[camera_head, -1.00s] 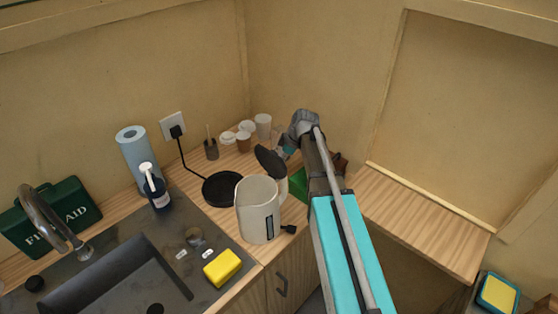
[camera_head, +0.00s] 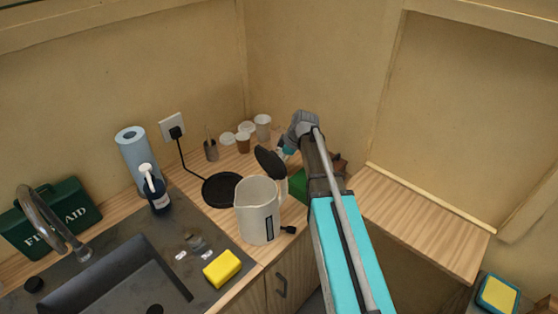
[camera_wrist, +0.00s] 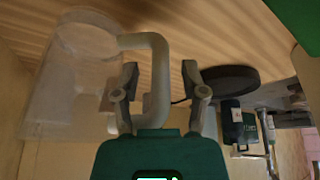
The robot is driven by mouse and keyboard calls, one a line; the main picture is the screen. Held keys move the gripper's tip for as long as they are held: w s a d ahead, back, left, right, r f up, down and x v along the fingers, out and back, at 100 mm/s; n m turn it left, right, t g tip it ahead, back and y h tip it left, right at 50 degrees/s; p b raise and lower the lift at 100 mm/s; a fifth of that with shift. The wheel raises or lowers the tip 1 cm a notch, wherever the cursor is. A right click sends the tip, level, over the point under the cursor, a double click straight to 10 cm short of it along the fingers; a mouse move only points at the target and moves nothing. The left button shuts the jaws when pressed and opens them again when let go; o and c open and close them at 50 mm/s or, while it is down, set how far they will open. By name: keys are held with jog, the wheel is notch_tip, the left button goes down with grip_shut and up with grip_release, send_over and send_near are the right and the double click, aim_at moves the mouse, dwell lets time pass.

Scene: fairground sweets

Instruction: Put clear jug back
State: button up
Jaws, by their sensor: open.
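In the wrist view, a see-through jug (camera_wrist: 72,85) fills the left side. Its solid pale handle (camera_wrist: 157,85) runs between the two fingers of my gripper (camera_wrist: 160,88). The fingers are open, with a gap on the right side of the handle. Whether the left finger touches the handle is unclear.
Several cups (camera_head: 246,130) stand by the back wall. The sink (camera_head: 115,275) is left.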

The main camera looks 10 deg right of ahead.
jog(key=p+v, duration=1.1)
jog(key=v, duration=0.1)
dwell(0.5)
dwell(1.5)
